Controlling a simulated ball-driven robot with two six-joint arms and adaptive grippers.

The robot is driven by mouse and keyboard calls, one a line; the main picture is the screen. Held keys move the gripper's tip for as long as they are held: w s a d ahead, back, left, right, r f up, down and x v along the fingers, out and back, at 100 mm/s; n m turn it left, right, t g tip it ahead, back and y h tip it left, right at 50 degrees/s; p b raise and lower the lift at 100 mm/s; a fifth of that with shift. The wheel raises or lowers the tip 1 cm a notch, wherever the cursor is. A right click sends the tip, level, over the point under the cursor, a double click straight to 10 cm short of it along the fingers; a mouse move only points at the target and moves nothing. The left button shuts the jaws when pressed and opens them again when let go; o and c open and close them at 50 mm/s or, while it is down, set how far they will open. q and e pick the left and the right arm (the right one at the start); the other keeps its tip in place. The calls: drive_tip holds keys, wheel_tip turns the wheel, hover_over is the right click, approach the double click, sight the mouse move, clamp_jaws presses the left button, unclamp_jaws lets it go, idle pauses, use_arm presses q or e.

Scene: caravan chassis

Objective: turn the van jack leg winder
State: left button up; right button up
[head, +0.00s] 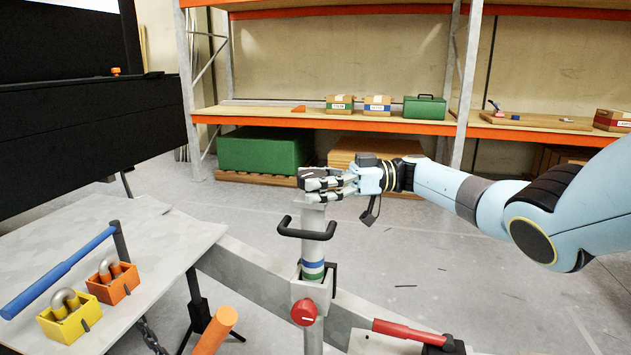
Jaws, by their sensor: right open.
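The jack leg (313,222) is an upright grey post with blue, white and green bands, standing at the chassis beam in the middle of the head view. A black handle (306,235) sticks out towards me below its top, and a red knob (304,312) sits on its clamp. My right gripper (314,185) reaches in from the right at the top of the post. It is open, with its fingers around or just over the post top; contact cannot be told. The fingers hide the top of the post and any winder part there. My left gripper is out of view.
A grey table (150,232) at left holds a blue bar (60,272), a yellow box (68,318) and an orange box (113,285). A red lever (405,332) lies right of the post. Shelving (400,125) stands behind. The floor at right is mostly clear.

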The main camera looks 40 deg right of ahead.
drive_tip(key=v, duration=1.2)
drive_tip(key=shift+s, duration=0.1)
